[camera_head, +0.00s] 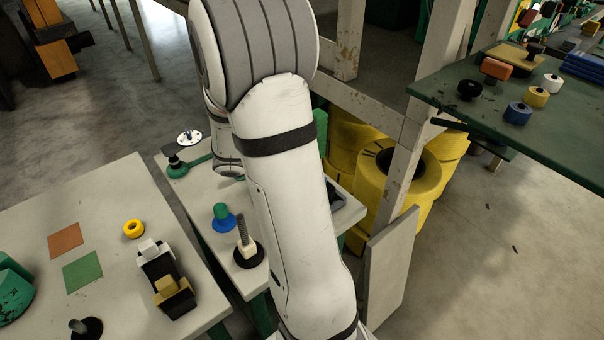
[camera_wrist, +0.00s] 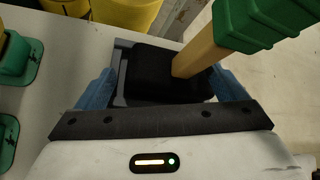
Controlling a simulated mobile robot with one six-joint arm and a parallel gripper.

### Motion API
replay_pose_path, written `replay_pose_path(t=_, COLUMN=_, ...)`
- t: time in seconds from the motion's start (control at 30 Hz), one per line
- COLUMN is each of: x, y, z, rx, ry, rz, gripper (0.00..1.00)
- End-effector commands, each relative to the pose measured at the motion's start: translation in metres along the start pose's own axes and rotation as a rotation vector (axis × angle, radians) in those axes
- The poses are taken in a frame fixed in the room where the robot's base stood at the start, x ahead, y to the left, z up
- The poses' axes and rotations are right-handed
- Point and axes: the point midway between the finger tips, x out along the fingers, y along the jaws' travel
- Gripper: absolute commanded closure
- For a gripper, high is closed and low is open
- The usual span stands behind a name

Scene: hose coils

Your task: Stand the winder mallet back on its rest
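The winder mallet shows in the wrist view as a black block-shaped part (camera_wrist: 150,75), a yellowish wooden handle (camera_wrist: 198,52) rising from it toward the upper right, and a ribbed green end (camera_wrist: 262,20) near the camera. The black part lies at a grey frame (camera_wrist: 121,60), which seems to be the rest. My gripper (camera_wrist: 165,78) has its blue fingers spread wide on either side of the black part. A grey strip shows between the left finger and the black part; contact at the right finger is unclear. In the head view my arm hides my gripper.
Yellow drums (camera_head: 400,180) stand behind. Green fixtures (camera_wrist: 12,60) sit left in the wrist view. A second table (camera_head: 110,215) is at left.

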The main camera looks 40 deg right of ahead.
Motion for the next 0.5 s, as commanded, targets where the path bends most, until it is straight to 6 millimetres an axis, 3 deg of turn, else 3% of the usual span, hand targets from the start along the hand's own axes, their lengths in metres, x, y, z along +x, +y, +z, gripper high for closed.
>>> replay_pose_path(t=0.33, x=-0.002, y=0.000, z=0.001, rx=0.000, ry=-0.001, rz=0.001, gripper=0.02)
replay_pose_path(t=0.5, x=-0.023, y=0.001, z=0.002, rx=0.000, ry=-0.003, rz=0.005, gripper=0.02)
